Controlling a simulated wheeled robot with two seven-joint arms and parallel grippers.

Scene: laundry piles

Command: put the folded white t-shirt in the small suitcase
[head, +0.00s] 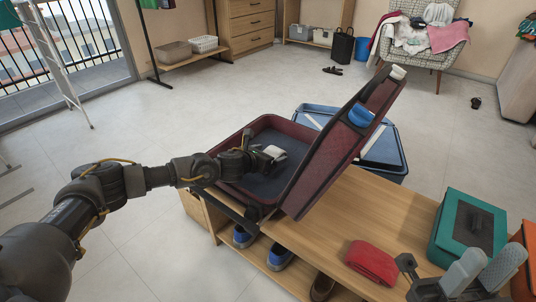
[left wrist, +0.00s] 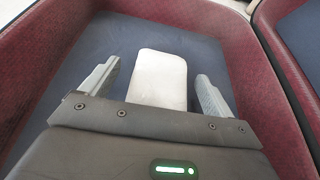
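The small suitcase (head: 228,152) is dark red with a dark blue lining and lies open on a wooden bench, its lid tilted up on the right. The folded white t-shirt (head: 274,152) shows as a small white block inside the suitcase's base. In the left wrist view the t-shirt (left wrist: 158,80) lies over the blue lining, between the fingers of my left gripper (left wrist: 157,88), with a gap on each side. My left gripper (head: 268,158) is open inside the suitcase. My right gripper (head: 485,270) looks open and empty at the lower right.
On the bench (head: 345,208) lie a folded red cloth (head: 372,262) and a teal box (head: 470,228). Shoes (head: 280,256) sit on the shelf below. The floor on the left is mostly clear.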

